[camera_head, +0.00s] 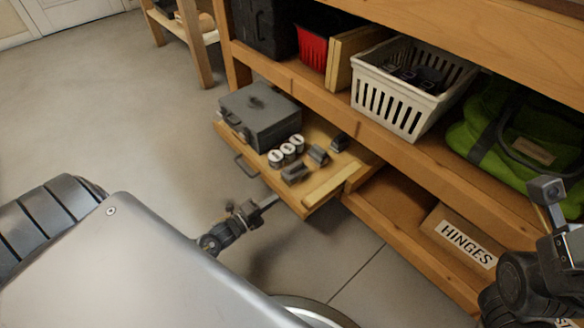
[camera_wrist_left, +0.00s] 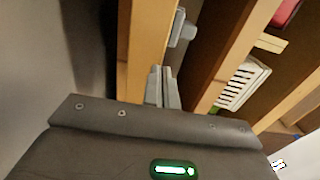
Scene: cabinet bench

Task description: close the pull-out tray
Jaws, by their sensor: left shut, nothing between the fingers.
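The wooden pull-out tray (camera_head: 326,190) sticks out from the bench on its left part. A dark handle (camera_head: 246,165) is on its front edge. On the tray are a grey metal case (camera_head: 260,115), several small white-topped cylinders (camera_head: 287,150) and several dark small blocks (camera_head: 318,155). My left gripper (camera_head: 270,202) is shut and empty, its tips close to the tray's front near the right corner. In the left wrist view the shut fingers (camera_wrist_left: 164,72) point at a wooden edge. I cannot tell whether they touch it. My right arm shows at the right edge; its finger state is unclear.
The bench shelf above holds a white basket (camera_head: 405,85), a red bin (camera_head: 313,47) and a green bag (camera_head: 510,135). A box marked HINGES (camera_head: 460,238) sits on the lower shelf. Grey floor (camera_head: 130,110) is clear left of the tray.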

